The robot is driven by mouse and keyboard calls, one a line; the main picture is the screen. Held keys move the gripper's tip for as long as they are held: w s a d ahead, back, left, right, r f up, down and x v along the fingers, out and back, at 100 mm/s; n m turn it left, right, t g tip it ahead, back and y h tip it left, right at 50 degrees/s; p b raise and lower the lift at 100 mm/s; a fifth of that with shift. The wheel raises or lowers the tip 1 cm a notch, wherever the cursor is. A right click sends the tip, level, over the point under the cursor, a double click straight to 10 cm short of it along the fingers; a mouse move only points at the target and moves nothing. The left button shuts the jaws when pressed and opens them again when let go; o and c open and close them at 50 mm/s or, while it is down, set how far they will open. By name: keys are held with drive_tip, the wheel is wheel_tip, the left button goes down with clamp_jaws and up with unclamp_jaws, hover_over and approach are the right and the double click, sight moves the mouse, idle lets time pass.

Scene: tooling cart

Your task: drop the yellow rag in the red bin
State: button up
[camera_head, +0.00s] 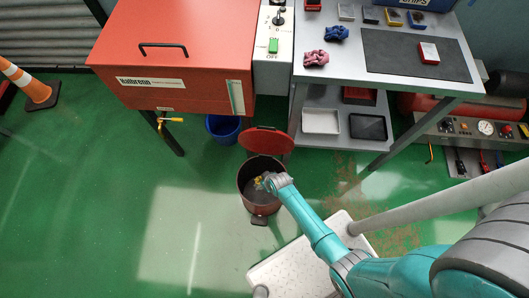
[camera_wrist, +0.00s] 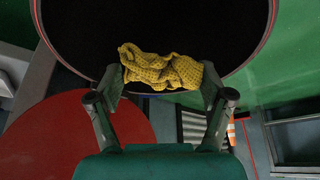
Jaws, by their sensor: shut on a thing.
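The yellow rag (camera_wrist: 162,70) is crumpled between the fingers of my gripper (camera_wrist: 163,88) in the wrist view. My gripper is shut on it. In the head view, my gripper (camera_head: 267,183) is over the mouth of the round bin, and only a small bit of the yellow rag (camera_head: 258,182) shows. The bin (camera_head: 244,198) stands on the floor with its red lid (camera_head: 266,141) open, tilted back. In the wrist view the bin's dark opening (camera_wrist: 165,25) lies beyond the rag, and part of the red lid (camera_wrist: 70,140) shows at lower left.
A red cabinet (camera_head: 175,50) and a blue bucket (camera_head: 222,128) are behind the bin. A grey cart (camera_head: 420,80) holds pink and blue rags (camera_head: 316,58) and small boxes. A white step (camera_head: 290,270) is at front right. Green floor at left is free.

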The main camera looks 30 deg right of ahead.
drive_tip(key=o, duration=1.1)
drive_tip(key=shift+o, duration=0.2)
drive_tip(key=v, duration=1.2)
